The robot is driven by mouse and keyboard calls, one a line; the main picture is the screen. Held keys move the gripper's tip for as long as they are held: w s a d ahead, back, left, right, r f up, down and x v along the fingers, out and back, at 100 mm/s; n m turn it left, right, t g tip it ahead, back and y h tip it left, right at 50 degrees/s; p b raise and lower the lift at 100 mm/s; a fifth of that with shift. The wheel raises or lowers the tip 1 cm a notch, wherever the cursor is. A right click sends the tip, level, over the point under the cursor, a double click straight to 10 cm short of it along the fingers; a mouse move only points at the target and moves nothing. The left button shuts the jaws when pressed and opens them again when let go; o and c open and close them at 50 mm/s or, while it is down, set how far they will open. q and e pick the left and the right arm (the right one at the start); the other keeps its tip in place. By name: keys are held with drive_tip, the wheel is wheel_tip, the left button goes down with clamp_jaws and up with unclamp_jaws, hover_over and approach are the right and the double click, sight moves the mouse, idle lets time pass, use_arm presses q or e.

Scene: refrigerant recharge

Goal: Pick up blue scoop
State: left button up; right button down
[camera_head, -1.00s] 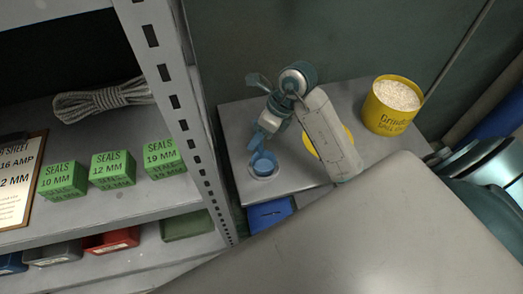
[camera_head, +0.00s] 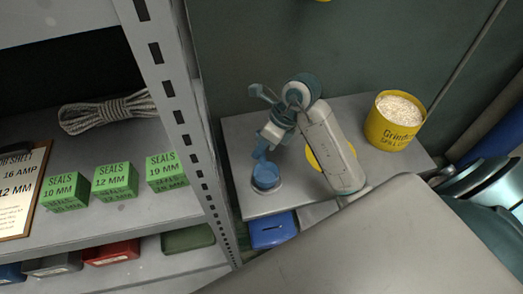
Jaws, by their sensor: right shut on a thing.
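The blue scoop (camera_head: 266,178) is a small round cup with a short upright handle. It sits at the front left of the grey side table, over a pale round rest (camera_head: 265,190). My right gripper (camera_head: 262,152) reaches down from above and is shut on the scoop's handle. The scoop looks low, at the table; I cannot tell whether it is clear of its rest. The fingers partly hide the handle. My left gripper is not in view.
A yellow tub (camera_head: 391,128) of white granules stands at the table's right. My right arm partly covers a yellow disc (camera_head: 317,158). A metal shelf post (camera_head: 178,115) rises close left of the table. A blue box (camera_head: 271,232) sits below its front edge.

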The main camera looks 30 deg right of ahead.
drive_tip(key=shift+r, duration=0.45)
drive_tip(key=shift+r+p, duration=0.85)
drive_tip(key=shift+p, duration=0.2)
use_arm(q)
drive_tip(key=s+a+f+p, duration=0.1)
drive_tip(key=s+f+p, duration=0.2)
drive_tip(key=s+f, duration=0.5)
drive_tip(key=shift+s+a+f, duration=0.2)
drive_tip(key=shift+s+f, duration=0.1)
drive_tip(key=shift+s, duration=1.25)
use_arm(e)
drive_tip(key=s+d+r, duration=0.1)
drive_tip(key=s+d, duration=0.1)
drive_tip(key=s, duration=1.4)
drive_tip(key=shift+r, duration=0.1)
